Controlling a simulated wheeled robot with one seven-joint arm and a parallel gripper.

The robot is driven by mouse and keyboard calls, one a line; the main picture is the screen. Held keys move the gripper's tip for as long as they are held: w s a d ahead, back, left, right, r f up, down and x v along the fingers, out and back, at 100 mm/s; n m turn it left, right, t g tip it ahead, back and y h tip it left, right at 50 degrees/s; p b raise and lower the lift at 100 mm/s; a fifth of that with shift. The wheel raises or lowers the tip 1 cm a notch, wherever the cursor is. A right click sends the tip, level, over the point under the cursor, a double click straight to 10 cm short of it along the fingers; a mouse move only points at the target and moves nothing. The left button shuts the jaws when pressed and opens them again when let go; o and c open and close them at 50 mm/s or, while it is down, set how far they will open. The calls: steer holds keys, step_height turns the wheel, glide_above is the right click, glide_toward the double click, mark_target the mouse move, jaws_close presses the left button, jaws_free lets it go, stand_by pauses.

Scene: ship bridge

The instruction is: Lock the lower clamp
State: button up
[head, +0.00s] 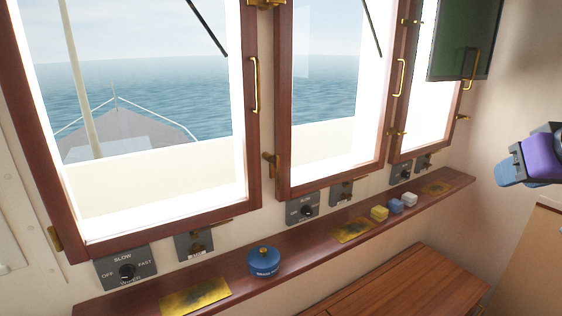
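Brass clamps sit on the window frames; the frames do not show which one the task means. A lower brass clamp (269,165) is between the left and middle windows, near the bottom of their frames. Above it is an upper brass clamp (265,4), cut by the top edge. Another lower brass clamp (396,132) is right of the middle window, with an upper one (411,21) above. Whether any is locked is too small to tell. A blue and purple piece, apparently part of my arm, is at the right edge, apart from the clamps.
A wooden ledge (305,263) runs below the windows. It holds a round blue tin (263,262), small yellow (379,213), blue (396,206) and white (409,199) blocks, and brass plates. A dark screen (465,40) hangs upper right. A wooden cabinet (410,285) stands below.

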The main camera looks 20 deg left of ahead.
steer(key=w+a+f+n+t+y, duration=0.2)
steer(key=w+a, duration=0.6)
steer(key=a, duration=0.2)
steer(key=n+y, duration=0.5)
steer(key=y, duration=0.4)
glide_toward(277, 160)
steer(key=x, duration=1)
steer(key=shift+w+a+f, duration=0.15)
steer(key=shift+w+f, duration=0.1)
steer(key=shift+w, duration=0.15)
jaws_close()
